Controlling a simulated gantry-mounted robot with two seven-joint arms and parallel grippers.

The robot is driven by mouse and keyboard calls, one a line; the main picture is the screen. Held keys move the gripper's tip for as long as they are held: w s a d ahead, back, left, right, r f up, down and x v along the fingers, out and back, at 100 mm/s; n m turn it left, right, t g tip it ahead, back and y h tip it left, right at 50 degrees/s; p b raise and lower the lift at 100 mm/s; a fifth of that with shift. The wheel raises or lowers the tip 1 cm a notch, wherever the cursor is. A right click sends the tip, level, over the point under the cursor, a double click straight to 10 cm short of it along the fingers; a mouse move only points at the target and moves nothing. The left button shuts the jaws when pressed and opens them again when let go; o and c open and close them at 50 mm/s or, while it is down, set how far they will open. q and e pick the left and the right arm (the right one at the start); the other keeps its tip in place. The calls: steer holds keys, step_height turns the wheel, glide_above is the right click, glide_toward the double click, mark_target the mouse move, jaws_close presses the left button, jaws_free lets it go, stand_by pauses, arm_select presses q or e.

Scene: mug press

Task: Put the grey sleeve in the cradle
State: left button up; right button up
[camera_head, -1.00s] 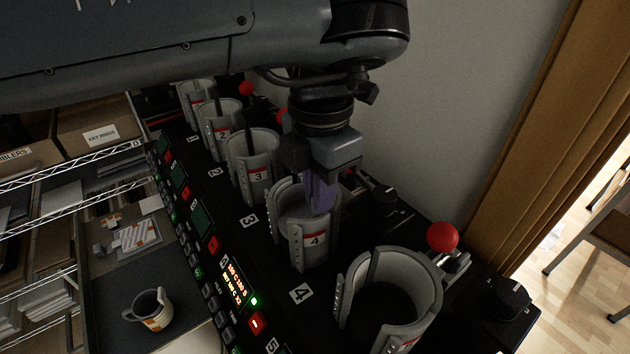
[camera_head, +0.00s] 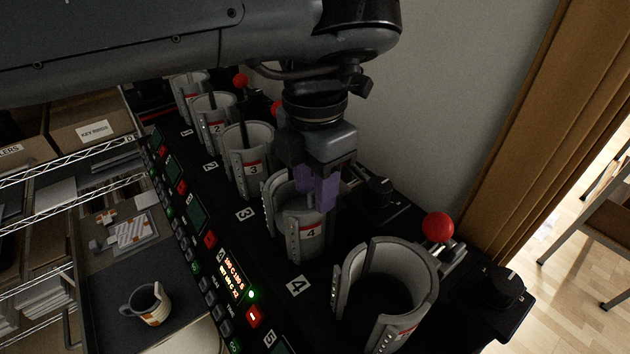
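My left gripper (camera_head: 316,188) is over the cradle marked 4 (camera_head: 308,236), its two purple fingers pointing down at the cradle's mouth. The lower fingertips overlap the cradle's rim, so contact is unclear. My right gripper is not in view.
An empty-looking cradle (camera_head: 348,290) stands nearest, with a red ball lever (camera_head: 438,226) behind it. Cradle 3 (camera_head: 246,165) and others stand farther along. A mug (camera_head: 149,304) sits on a dark surface at lower left. A grey wall is close behind.

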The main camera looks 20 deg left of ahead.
arm_select(q)
step_height(320, 180, up, 5)
steer(key=shift+r+p, duration=0.15)
steer(key=shift+p, duration=0.9)
steer(key=shift+r, duration=1.1)
